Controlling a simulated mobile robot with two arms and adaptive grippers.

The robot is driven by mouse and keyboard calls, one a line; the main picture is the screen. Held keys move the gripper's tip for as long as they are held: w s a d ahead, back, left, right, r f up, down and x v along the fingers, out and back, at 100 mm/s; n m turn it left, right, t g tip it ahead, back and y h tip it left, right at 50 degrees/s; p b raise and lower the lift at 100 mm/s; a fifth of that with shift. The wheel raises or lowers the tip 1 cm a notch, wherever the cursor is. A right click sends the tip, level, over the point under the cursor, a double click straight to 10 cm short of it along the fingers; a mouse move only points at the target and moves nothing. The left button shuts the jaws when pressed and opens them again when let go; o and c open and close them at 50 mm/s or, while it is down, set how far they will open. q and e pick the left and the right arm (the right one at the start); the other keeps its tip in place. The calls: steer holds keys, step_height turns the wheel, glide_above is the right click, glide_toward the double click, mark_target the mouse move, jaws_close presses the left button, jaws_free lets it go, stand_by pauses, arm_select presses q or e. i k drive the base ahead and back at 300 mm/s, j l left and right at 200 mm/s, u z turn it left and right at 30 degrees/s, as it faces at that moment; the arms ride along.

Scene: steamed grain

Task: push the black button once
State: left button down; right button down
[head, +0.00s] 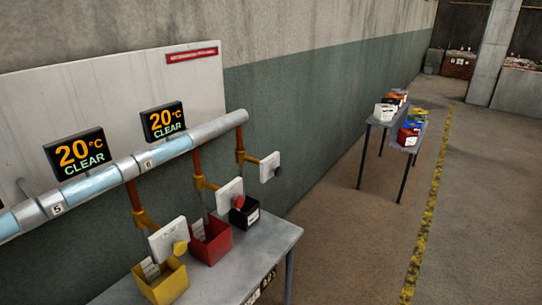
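Three white plates hang on yellow pipe fittings above a grey table. The far plate (268,164) has a small dark round knob (277,171) on its right side, which looks like the black button; it is too small to tell whether it is pressed. The middle plate (227,192) carries a red button (239,202). The near plate (164,238) carries a yellow button (180,248). Neither of my grippers is in view.
A yellow bin (172,286), a red bin (211,246) and a black bin (245,220) stand on the grey table (225,280). Two displays read 20°C CLEAR above a grey pipe (215,127). Floor to the right is clear; another table (374,121) stands beyond.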

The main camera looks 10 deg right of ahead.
mark_target(278, 171)
steer(key=i+l+u, duration=0.3)
steer(key=i+l, duration=0.65)
steer(key=i, duration=0.05)
